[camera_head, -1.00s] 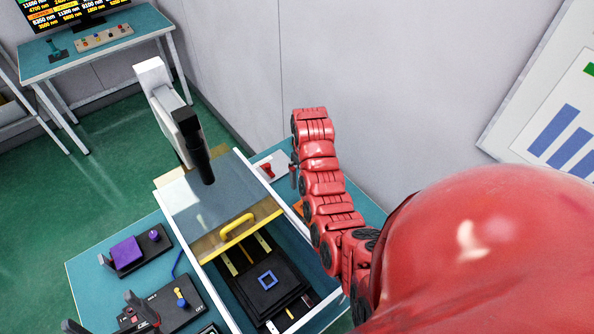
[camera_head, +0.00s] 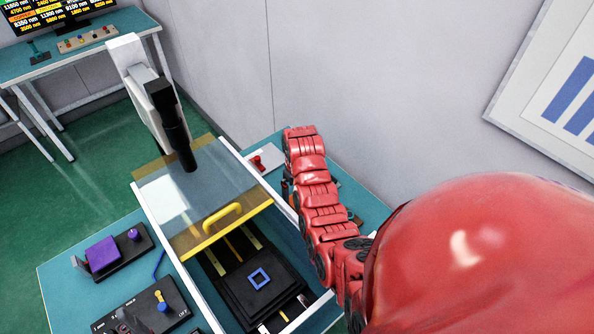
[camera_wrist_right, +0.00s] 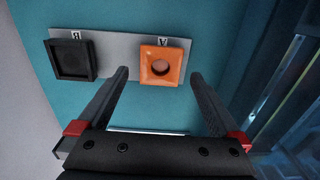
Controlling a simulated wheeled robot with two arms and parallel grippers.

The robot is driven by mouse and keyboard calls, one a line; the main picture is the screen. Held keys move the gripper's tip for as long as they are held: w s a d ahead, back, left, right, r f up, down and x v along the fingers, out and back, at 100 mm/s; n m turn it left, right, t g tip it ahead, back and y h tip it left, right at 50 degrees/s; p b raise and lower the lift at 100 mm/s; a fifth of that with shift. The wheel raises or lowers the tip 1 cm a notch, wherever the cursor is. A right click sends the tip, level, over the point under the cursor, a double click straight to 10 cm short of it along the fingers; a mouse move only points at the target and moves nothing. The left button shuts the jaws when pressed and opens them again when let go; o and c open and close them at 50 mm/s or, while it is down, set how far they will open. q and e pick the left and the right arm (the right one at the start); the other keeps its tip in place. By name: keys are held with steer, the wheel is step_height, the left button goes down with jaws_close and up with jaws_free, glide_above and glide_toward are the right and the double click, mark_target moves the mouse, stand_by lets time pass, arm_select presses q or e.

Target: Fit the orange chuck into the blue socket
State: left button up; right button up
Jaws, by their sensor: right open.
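The orange chuck (camera_wrist_right: 148,66) is a square block with a round hole, on a grey plate in the right wrist view. It sits by label A. My right gripper (camera_wrist_right: 160,75) is open, its two fingers pointing towards the chuck, one on each side in the picture. I cannot tell the remaining gap. In the head view the red right arm hides the chuck. Of my left gripper, at most a dark blurred part shows at the bottom left.
A black square block (camera_wrist_right: 72,60) sits on the same plate. A tinted cover with a yellow handle (camera_head: 221,217) lies over the back of the machine, below a black camera barrel (camera_head: 178,140). A purple block (camera_head: 103,254) and a control box (camera_head: 150,306) stand at left.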

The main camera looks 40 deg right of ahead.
step_height(320, 180, down, 4)
steer(key=shift+a+r+b, duration=0.1)
steer(key=shift+r+b, duration=0.05)
steer(key=shift+b, duration=0.35)
steer(key=shift+r, duration=0.1)
steer(key=c, duration=1.4)
steer(key=shift+c, duration=0.2)
steer(key=shift+w+r, duration=0.1)
steer(key=shift+r, duration=0.05)
